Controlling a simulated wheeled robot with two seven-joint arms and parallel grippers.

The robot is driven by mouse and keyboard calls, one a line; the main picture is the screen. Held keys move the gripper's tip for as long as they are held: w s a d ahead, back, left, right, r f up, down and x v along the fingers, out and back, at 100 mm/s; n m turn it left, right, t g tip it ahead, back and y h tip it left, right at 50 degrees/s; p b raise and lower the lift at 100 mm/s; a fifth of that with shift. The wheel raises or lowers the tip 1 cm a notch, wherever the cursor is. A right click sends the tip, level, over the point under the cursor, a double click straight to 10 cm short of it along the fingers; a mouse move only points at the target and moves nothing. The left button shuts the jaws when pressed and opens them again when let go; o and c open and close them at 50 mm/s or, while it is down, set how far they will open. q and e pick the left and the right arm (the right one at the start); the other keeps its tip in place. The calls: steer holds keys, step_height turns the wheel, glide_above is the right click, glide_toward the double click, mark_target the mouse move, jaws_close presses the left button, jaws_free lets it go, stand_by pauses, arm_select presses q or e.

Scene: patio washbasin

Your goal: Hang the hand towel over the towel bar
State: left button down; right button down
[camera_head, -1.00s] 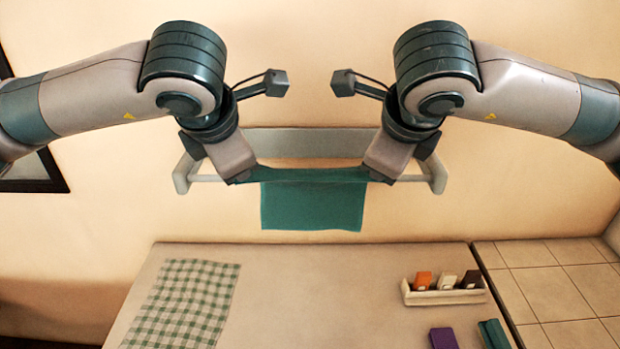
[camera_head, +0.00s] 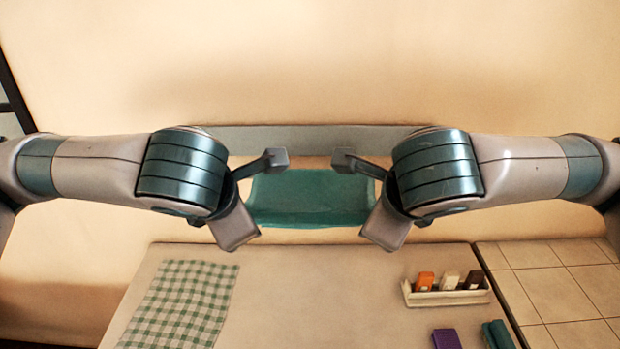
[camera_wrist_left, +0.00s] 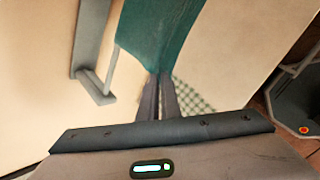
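The teal hand towel (camera_head: 310,198) is spread between my two grippers, in front of the wall rack. In the left wrist view the towel (camera_wrist_left: 158,35) runs down and narrows into my left gripper's close-set fingers (camera_wrist_left: 158,98), which are shut on its corner. In the head view my left gripper (camera_head: 238,232) is at the towel's left edge and my right gripper (camera_head: 386,232) at its right edge. The right fingertips are hidden, but the towel stretches to them. The towel bar (camera_wrist_left: 112,66) shows as a thin rod in the left wrist view; the towel and arms mostly hide it in the head view.
The bar's pale backplate (camera_head: 310,139) is fixed to the wall. Below is a counter (camera_head: 310,290) with a green checked cloth (camera_head: 185,305), a small tray (camera_head: 430,299) of coloured blocks, a purple block (camera_head: 446,339) and a teal block (camera_head: 497,335). The counter's middle is clear.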

arm_select(q)
steer(key=c, duration=1.8)
jaws_free()
arm_select(e)
steer(key=c, duration=1.8)
jaws_free()
arm_select(q)
steer(key=shift+o, duration=0.2)
arm_select(e)
steer(key=shift+o, duration=0.2)
arm_select(q)
steer(key=shift+s, duration=0.15)
arm_select(e)
steer(key=shift+s, duration=0.15)
